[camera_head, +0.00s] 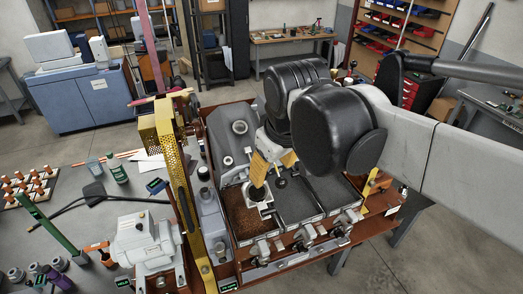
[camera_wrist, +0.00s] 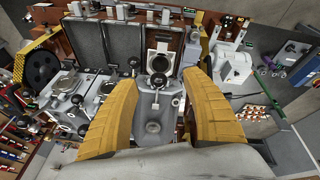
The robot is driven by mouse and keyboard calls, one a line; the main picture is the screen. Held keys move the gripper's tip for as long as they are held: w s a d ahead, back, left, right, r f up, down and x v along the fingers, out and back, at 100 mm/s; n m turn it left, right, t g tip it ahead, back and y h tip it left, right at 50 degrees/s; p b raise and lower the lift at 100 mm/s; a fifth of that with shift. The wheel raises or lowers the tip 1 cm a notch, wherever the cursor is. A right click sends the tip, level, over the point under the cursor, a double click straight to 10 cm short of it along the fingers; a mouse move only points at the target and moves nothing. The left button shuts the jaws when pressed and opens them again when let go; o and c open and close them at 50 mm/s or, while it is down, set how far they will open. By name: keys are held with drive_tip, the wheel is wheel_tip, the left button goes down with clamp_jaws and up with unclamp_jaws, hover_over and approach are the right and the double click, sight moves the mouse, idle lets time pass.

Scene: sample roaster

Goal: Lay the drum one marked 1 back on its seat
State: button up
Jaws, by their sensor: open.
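My gripper (camera_head: 273,172) is over the middle of the roaster, its yellow fingers spread. In the wrist view my gripper (camera_wrist: 160,95) is open, with nothing pinched between the fingers. A grey roaster housing (camera_wrist: 153,127) with a round boss lies between and below them; it also shows in the head view (camera_head: 240,128). A dark round part (camera_wrist: 159,64) stands just beyond, near a pale square frame (camera_wrist: 163,44). I cannot tell whether that part is drum one. No figure 1 is legible, and my arm hides much of the roaster's right side.
Dark grey trays (camera_head: 297,206) and a tray of brown grains (camera_head: 245,222) line the roaster's front. A yellow upright (camera_head: 182,190) stands close at its left. A white motor-like machine (camera_head: 145,240) and a green bottle (camera_head: 117,168) are on the bench left.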

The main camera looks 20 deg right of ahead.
drive_tip(key=w+n+g, duration=0.1)
drive_tip(key=w, duration=0.1)
drive_tip(key=w+r+n+g, duration=0.1)
drive_tip(key=w, duration=0.1)
drive_tip(key=w+n+g, duration=0.1)
drive_tip(key=w, duration=0.2)
drive_tip(key=shift+a+r+n+h, duration=0.2)
drive_tip(key=shift+a+n+h, duration=0.1)
drive_tip(key=shift+a, duration=0.05)
drive_tip(key=f, duration=0.7)
drive_tip(key=d+f, duration=0.1)
drive_tip(key=f, duration=0.2)
drive_tip(key=shift+w+f, duration=0.3)
clamp_jaws()
drive_tip(key=shift+r, duration=0.15)
